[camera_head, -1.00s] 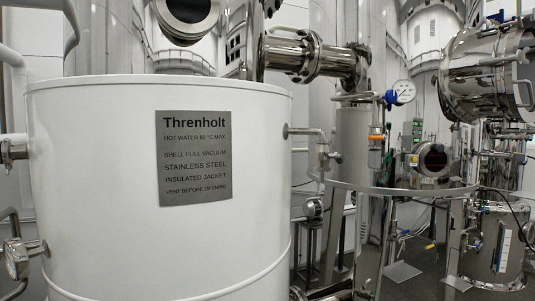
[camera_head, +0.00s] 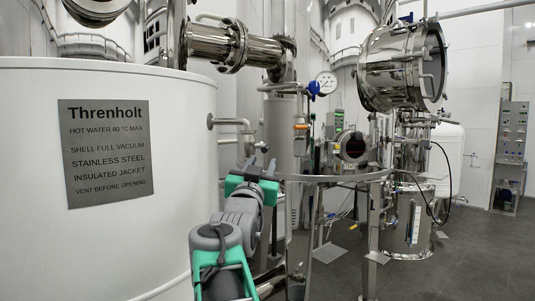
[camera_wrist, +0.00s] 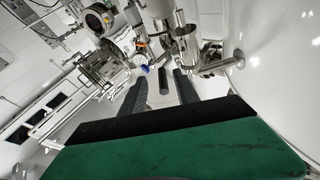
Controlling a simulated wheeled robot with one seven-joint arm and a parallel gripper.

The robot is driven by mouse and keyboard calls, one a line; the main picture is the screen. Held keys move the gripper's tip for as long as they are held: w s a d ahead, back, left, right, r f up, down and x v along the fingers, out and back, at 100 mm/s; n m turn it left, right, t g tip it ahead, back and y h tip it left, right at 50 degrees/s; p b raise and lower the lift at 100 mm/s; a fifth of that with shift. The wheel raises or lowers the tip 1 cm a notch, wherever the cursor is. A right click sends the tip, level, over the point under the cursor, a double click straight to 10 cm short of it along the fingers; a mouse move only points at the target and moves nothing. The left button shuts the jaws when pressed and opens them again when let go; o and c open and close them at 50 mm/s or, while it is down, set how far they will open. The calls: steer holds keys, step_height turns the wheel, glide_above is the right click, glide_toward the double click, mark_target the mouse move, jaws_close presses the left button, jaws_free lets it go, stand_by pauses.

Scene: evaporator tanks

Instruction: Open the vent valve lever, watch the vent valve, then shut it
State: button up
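A blue lever-like handle (camera_head: 314,87) sits on the piping beside a round white pressure gauge (camera_head: 326,82). A small orange part (camera_head: 301,126) is on the pipe below it. Which of these is the vent valve lever is not labelled. In the wrist view, a blue part (camera_wrist: 145,69) and an orange part (camera_wrist: 141,43) show beyond the fingertips. My gripper (camera_head: 262,166) is in front of the piping, below and left of the blue handle, apart from it. In the wrist view, its two dark fingers (camera_wrist: 162,82) stand apart with nothing held between them.
A large white tank (camera_head: 190,200) with a grey Threnholt plate (camera_head: 105,152) fills the left, close to my arm. A bent pipe (camera_head: 230,122) sticks out from its side. A curved metal rail (camera_head: 340,178) runs at right. Open floor (camera_head: 470,260) lies at far right.

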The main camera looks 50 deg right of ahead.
mark_target(249, 145)
steer(key=shift+h, duration=0.4)
steer(key=w+d+r+p, duration=0.1)
steer(key=d, duration=0.1)
steer(key=w+d+r+p, duration=0.1)
steer(key=d+r, duration=0.1)
steer(key=d+r+p, duration=0.1)
steer(key=d, duration=0.1)
steer(key=shift+w+r, duration=0.4)
jaws_close()
stand_by(0.7)
